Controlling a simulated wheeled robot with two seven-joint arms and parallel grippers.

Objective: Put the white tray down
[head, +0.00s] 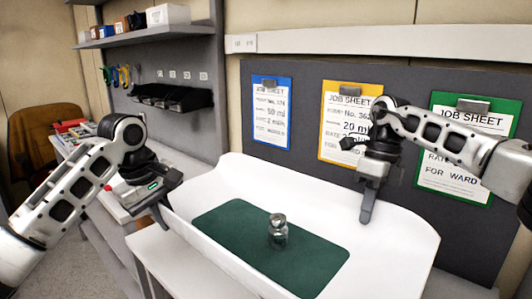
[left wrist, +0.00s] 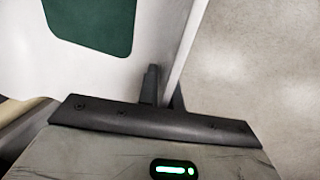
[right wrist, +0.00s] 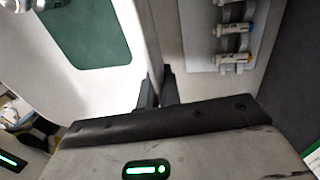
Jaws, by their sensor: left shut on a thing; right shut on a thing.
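The white tray (head: 405,232) is in the middle of the head view, with a dark green mat (head: 225,225) on its floor. My right gripper (head: 368,208) is shut on the tray's far wall, also seen in the right wrist view (right wrist: 156,92). I cannot tell whether the tray's underside touches the pale surface (head: 175,265) below.
A grey panel behind the tray carries a blue (head: 270,112), a yellow (head: 345,130) and a green job sheet (head: 465,150). A side bench with shelves (head: 150,35) and black bins (head: 170,97) stands at the left. A brown chair (head: 45,130) is at the far left.

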